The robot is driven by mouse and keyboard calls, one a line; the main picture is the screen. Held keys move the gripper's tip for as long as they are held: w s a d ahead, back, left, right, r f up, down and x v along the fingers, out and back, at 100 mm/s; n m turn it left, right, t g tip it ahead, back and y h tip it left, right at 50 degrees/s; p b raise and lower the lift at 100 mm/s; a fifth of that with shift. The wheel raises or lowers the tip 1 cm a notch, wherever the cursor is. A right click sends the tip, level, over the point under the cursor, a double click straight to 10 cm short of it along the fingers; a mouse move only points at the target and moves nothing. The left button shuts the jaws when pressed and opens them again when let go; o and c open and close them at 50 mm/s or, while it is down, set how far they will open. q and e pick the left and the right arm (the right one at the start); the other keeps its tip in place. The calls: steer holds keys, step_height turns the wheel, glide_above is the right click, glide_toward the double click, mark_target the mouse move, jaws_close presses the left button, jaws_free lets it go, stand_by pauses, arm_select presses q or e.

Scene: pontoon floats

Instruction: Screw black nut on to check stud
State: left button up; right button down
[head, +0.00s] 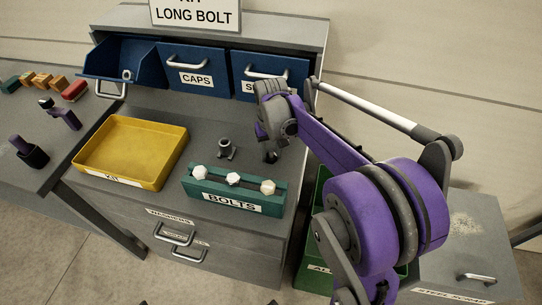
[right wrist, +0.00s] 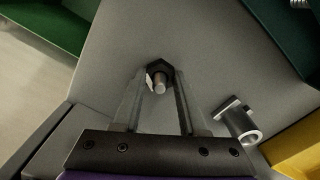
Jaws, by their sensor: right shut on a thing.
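My right gripper (head: 271,155) reaches down to the grey worktop, right of the dark hollow cylinder. In the right wrist view its fingers (right wrist: 158,90) are shut on the black nut (right wrist: 158,69). The nut sits around a metal stud, apparently the check stud (right wrist: 160,86), whose end shows through the nut. How far the nut is threaded I cannot tell. In the head view the gripper hides the nut and stud. My left gripper is not in view.
The dark hollow cylinder (head: 226,149) stands beside the gripper. The green bolts rack (head: 198,190) holds three pale-headed bolts in front. A yellow kit tray (head: 172,163) lies left. Blue bins (head: 196,68) line the back. Purple and black tools (head: 31,153) are on the left table.

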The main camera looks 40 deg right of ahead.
steer(key=m, duration=0.3)
steer(key=shift+m, duration=0.4)
steer(key=m, duration=0.4)
steer(key=c, duration=0.9)
jaws_free()
steer(key=shift+m, duration=0.9)
steer(key=o, duration=0.3)
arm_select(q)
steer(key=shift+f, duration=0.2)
arm_select(e)
steer(key=shift+o, duration=0.2)
steer(key=shift+r+p, duration=1.65)
steer(key=shift+r, duration=1.4)
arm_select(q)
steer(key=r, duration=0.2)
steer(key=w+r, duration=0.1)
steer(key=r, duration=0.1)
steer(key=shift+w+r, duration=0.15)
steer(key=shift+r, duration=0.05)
arm_select(e)
steer(key=shift+f, duration=0.1)
